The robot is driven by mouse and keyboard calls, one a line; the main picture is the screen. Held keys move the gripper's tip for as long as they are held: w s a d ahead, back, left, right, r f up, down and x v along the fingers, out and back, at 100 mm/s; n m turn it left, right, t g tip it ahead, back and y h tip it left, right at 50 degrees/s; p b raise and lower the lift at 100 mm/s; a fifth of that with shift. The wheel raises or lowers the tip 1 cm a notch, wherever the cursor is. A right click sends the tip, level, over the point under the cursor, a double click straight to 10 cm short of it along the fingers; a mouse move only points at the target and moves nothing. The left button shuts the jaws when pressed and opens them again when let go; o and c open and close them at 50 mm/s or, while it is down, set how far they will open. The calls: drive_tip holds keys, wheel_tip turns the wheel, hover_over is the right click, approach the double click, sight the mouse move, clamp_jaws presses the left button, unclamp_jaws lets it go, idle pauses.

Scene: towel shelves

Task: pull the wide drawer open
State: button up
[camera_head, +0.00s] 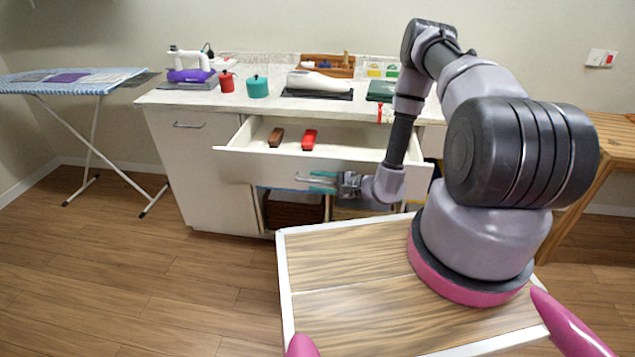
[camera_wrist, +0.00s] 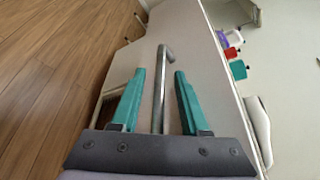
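The wide drawer (camera_head: 240,166) under the white counter stands out from the cabinet, with its inside showing from above. A brown item (camera_head: 276,137) and a red item (camera_head: 309,139) lie in it. My gripper (camera_head: 322,180) is in front of the drawer front. In the wrist view, the metal bar handle (camera_wrist: 160,90) runs between the two teal fingers of my gripper (camera_wrist: 160,75). There is a gap on each side of the handle, so the fingers are open around it and not closed on it. Part of the handle is hidden by my gripper in the head view.
The counter (camera_head: 190,97) holds a sewing machine (camera_head: 190,65), a red pot (camera_head: 226,82), a teal pot (camera_head: 257,87) and a white iron-like object (camera_head: 318,81). Open compartments with baskets (camera_head: 293,211) are below the drawer. An ironing board (camera_head: 70,80) stands left.

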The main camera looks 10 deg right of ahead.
drive_tip(key=v, duration=1)
drive_tip(key=shift+s+d, duration=0.3)
drive_tip(key=s+a+r+n+g, duration=0.15)
drive_tip(key=r+n+g, duration=0.25)
drive_tip(key=r, duration=1)
drive_tip(key=s+a+r+n+g, duration=0.1)
drive_tip(key=a+r+n+g, duration=0.3)
drive_tip(key=r, duration=1.1)
drive_tip(key=s+d+r+t+h, duration=0.3)
drive_tip(key=s+r, duration=0.4)
drive_tip(key=r, duration=0.4)
drive_tip(key=s+d+r+n+t+h, duration=0.1)
drive_tip(key=s+d+r+t+h, duration=0.2)
drive_tip(key=r, duration=0.8)
drive_tip(key=s+d+h, duration=0.2)
drive_tip(key=s+h, duration=0.2)
drive_tip(key=s, duration=0.1)
drive_tip(key=shift+s+r+n, duration=0.25)
drive_tip(key=shift+s+n, duration=0.05)
